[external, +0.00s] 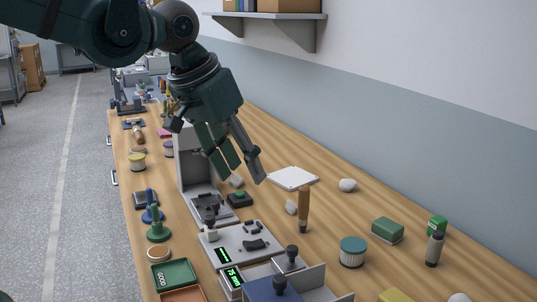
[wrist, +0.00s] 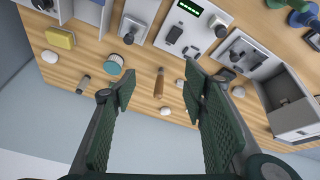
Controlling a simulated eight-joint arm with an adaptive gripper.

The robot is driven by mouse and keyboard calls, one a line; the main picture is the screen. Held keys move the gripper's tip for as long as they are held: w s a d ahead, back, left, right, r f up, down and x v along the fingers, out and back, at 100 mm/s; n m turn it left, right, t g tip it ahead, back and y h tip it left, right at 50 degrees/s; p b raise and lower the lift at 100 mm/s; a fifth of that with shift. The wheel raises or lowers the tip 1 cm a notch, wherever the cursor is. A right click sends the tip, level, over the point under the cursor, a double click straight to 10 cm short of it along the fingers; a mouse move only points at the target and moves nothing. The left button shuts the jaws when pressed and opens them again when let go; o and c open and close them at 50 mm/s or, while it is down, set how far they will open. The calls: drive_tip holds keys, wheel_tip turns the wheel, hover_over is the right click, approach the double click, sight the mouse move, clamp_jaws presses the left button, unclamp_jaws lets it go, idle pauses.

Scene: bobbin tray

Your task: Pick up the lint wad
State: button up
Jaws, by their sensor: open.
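Several pale lumps lie on the wooden table, and I cannot tell for certain which is the lint wad. One off-white lump (external: 347,185) lies at the right, also in the wrist view (wrist: 166,111). A smaller pale lump (external: 291,207) lies beside an upright wooden-handled tool (external: 303,208); the wrist view shows this lump (wrist: 180,82) by the right finger. A greyish lump (external: 237,181) lies below my gripper, also in the wrist view (wrist: 238,91). My gripper (external: 243,170) is open and empty above the table, fingers pointing down. In the wrist view its fingers (wrist: 160,84) frame the wooden tool.
A white square plate (external: 293,178) shows behind the wooden tool. A grey stand (external: 194,165) rises left of my gripper, with a scale (external: 240,245) in front. A teal-lidded jar (external: 352,252), green block (external: 387,230) and dark cylinder (external: 434,248) stand at the right.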

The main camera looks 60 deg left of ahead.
drive_tip(key=w+a+n+g+p, duration=0.1)
drive_tip(key=w+a+n+p, duration=0.2)
drive_tip(key=w+a, duration=0.4)
drive_tip(key=n+g+p, duration=0.3)
drive_tip(key=n+p, duration=0.4)
drive_tip(key=p, duration=0.1)
approach(236, 176)
drive_tip(key=shift+w+f+h, duration=0.2)
drive_tip(key=shift+w+h, duration=0.15)
drive_tip(key=shift+h, duration=0.05)
drive_tip(key=shift+a+f+g, duration=0.3)
drive_tip(key=shift+a+f, duration=0.2)
drive_tip(key=shift+a, duration=0.05)
drive_tip(key=shift+f, duration=0.1)
drive_tip(key=shift+f, duration=1.15)
drive_tip(key=shift+f, duration=0.1)
